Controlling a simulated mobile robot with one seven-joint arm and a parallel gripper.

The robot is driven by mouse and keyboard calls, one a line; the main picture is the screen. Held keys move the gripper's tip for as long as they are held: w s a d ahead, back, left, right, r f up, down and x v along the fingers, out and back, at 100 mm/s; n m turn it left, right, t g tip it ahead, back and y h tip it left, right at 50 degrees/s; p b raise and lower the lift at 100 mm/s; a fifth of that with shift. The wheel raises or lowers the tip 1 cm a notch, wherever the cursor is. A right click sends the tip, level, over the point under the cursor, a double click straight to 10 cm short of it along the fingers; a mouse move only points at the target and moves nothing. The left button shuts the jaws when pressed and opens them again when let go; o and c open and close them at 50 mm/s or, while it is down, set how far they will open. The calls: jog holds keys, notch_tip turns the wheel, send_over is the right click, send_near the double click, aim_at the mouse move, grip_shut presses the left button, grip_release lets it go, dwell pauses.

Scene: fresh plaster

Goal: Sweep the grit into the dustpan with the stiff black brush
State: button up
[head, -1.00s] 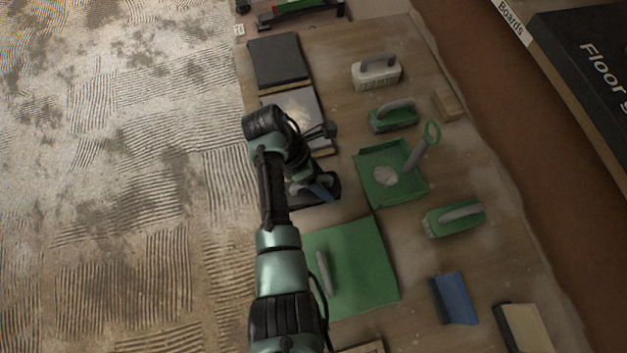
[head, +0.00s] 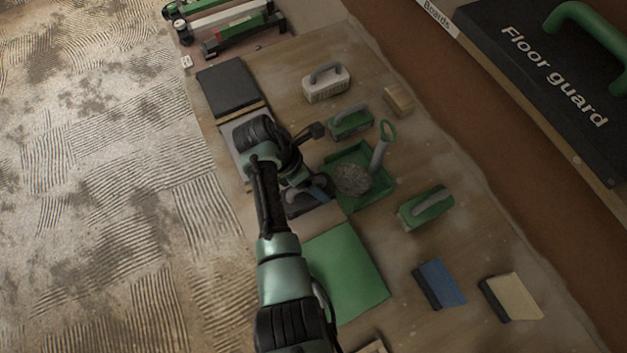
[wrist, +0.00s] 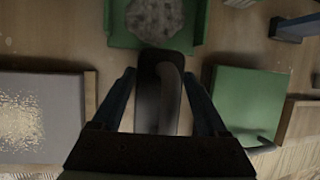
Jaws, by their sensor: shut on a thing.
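The stiff black brush (wrist: 160,95) is dark, with a grey handle, and lies between the two fingers of my gripper (wrist: 161,100). My gripper (head: 314,190) is shut on it, just in front of the green dustpan (head: 345,157) in the head view. The dustpan (wrist: 117,30) is at the top of the wrist view, with the brush's far end close to its near edge; I cannot tell whether they touch. A grey heap of grit (head: 352,180) lies inside the dustpan and also shows in the wrist view (wrist: 154,17). My arm hides part of the brush in the head view.
A green board (head: 345,275) lies nearer on the bench. A speckled grey board (wrist: 60,110) lies left in the wrist view.

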jog(key=shift+s+p+v, duration=0.1)
jog(key=shift+p+v, duration=0.75)
jog(key=shift+s+p+v, duration=0.15)
jog(key=shift+p+v, duration=0.65)
jog(key=shift+v, duration=0.05)
jog(key=shift+d+r, duration=0.1)
